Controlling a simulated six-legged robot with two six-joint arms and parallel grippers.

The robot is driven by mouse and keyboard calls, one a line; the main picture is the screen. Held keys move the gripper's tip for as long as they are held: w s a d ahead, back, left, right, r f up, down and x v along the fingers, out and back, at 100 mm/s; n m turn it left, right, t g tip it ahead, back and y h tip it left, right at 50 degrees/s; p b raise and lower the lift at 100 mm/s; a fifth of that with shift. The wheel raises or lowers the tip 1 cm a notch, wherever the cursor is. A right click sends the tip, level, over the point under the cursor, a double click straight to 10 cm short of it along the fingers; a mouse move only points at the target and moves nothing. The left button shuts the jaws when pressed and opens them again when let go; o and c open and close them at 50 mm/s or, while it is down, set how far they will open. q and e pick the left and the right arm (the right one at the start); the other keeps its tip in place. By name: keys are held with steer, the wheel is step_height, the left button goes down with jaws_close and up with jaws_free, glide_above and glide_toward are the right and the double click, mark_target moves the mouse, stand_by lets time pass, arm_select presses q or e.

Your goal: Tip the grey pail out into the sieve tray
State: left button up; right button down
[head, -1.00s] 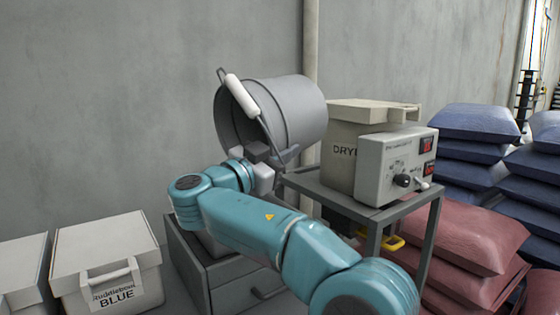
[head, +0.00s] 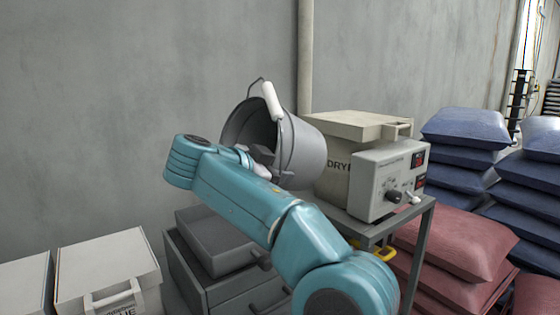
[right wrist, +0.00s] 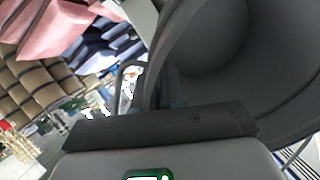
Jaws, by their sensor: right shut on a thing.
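The grey pail (head: 306,150) hangs in the air in front of the wall, left of the dryer box, tilted on its side with its mouth toward the left. Its wire bail has a white grip (head: 271,101). My right gripper (head: 262,160) is shut on the pail at its near rim, partly hidden behind my teal forearm. In the right wrist view the pail's grey inside (right wrist: 215,50) fills the upper right, and the part that shows looks bare. I cannot make out a sieve tray for certain. My left gripper is not in view.
A cream dryer box (head: 350,128) and a control unit (head: 385,180) stand on a grey stand close right. Lidded boxes (head: 105,262) are at left, stacked sacks (head: 455,240) at right.

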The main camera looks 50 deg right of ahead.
steer(key=y+p, duration=0.4)
steer(key=p, duration=0.1)
steer(key=r+t+y+p, duration=0.1)
steer(key=y+p, duration=0.3)
steer(key=p, duration=0.2)
steer(key=r+t+y+p, duration=0.1)
steer(key=y+p, duration=0.3)
steer(key=p, duration=0.1)
steer(key=shift+d+m, duration=0.1)
steer(key=shift+m, duration=0.2)
steer(key=shift+f+t+y+p, duration=0.15)
steer(key=shift+t+y+p, duration=0.25)
steer(key=shift+y+p, duration=0.25)
steer(key=shift+f, duration=0.15)
